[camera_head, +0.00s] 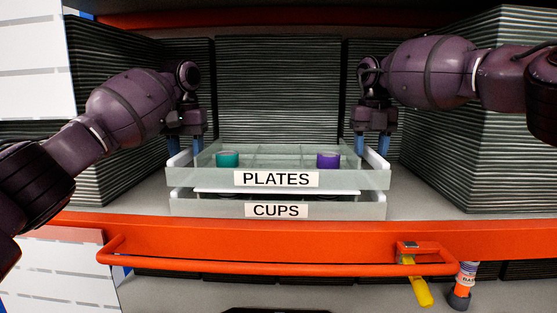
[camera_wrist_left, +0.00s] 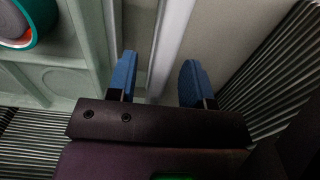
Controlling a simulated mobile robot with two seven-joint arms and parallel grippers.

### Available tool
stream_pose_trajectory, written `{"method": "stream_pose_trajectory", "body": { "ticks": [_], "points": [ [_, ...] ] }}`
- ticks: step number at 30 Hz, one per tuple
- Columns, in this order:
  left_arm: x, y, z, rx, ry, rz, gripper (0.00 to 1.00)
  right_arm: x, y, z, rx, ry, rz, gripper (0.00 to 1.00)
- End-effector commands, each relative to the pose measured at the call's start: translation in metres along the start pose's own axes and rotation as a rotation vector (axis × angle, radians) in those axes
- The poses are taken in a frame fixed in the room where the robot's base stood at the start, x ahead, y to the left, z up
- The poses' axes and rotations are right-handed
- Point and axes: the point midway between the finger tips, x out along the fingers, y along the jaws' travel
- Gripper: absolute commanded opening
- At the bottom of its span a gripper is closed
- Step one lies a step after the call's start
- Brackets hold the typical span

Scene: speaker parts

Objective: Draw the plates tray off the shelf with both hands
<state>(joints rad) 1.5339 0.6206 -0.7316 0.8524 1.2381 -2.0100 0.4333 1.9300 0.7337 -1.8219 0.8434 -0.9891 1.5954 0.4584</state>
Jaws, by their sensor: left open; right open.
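The pale translucent plates tray (camera_head: 350,181), labelled PLATES, sits on top of the cups tray (camera_head: 340,210) on the shelf. A teal round part (camera_head: 227,159) and a purple round part (camera_head: 328,159) stand in it. My left gripper (camera_head: 185,148) is open and points down at the tray's left side. In the left wrist view, its blue fingers (camera_wrist_left: 160,80) stand apart on either side of the white side handle (camera_wrist_left: 172,35), with the teal part (camera_wrist_left: 25,25) nearby. My right gripper (camera_head: 371,147) is open, pointing down at the white right handle (camera_head: 375,162); contact is unclear.
Dark ribbed stacks (camera_head: 278,85) stand behind and on both sides of the trays. An orange shelf edge (camera_head: 290,236) and orange bar (camera_head: 280,266) run across the front. A yellow lever (camera_head: 418,288) hangs at the bar's right. Some grey shelf is bare beside the trays.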

Motion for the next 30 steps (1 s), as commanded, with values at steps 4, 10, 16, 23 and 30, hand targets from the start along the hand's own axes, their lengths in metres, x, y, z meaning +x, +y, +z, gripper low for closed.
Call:
{"method": "stream_pose_trajectory", "body": {
  "ticks": [4,10,16,23,30],
  "points": [
    [0.017,0.0,0.0,0.001,-0.001,0.001,0.47,0.015,0.0,0.0,0.0,0.0,-0.001,0.47],
    [0.025,0.0,0.0,-0.001,0.0,0.0,0.47,0.025,0.0,0.0,0.001,-0.001,0.0,0.47],
    [0.026,0.0,0.0,-0.001,0.001,0.0,0.47,0.025,0.0,0.0,0.001,-0.001,0.0,0.47],
    [0.026,0.0,0.0,-0.001,0.0,0.0,0.25,0.025,0.0,0.0,0.001,-0.001,0.0,0.25],
    [0.026,0.0,0.0,-0.001,0.0,0.0,0.0,0.025,0.0,0.0,0.001,-0.001,0.0,0.0]
  ]
}}
